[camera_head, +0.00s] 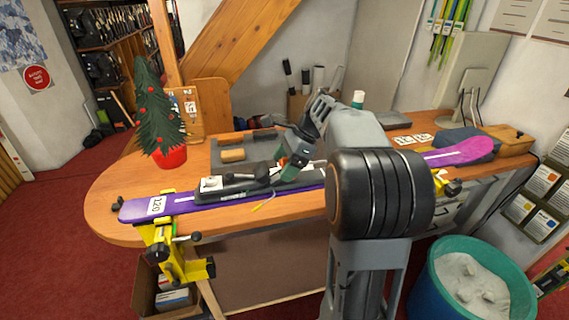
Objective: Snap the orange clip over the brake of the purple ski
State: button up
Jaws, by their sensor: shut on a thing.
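The purple ski (188,204) lies lengthwise along the bench, its tip at the right and its tail, marked 120, at the left. A black and grey binding (248,184) sits on it. A thin yellowish piece (263,203), perhaps a brake arm, sticks out at the ski's near edge. My gripper (289,166) points down over the binding's right part. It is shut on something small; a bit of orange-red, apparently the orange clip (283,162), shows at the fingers. The clip is mostly hidden, and I cannot tell whether it touches the brake.
Yellow vises (165,248) support the ski. My arm hides its middle right. A small decorated tree (158,112) stands at the bench's left. A dark mat (229,147) with brushes lies behind the binding. A teal bin (436,283) stands at the front right.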

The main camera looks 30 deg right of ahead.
aim_at(285, 158)
jog(key=shift+f+b, duration=0.95)
jog(key=shift+f, duration=0.95)
jog(key=o, duration=0.9)
jog(key=shift+r, duration=0.2)
jog(key=shift+r+p, duration=4.85)
jog(key=shift+r, duration=0.05)
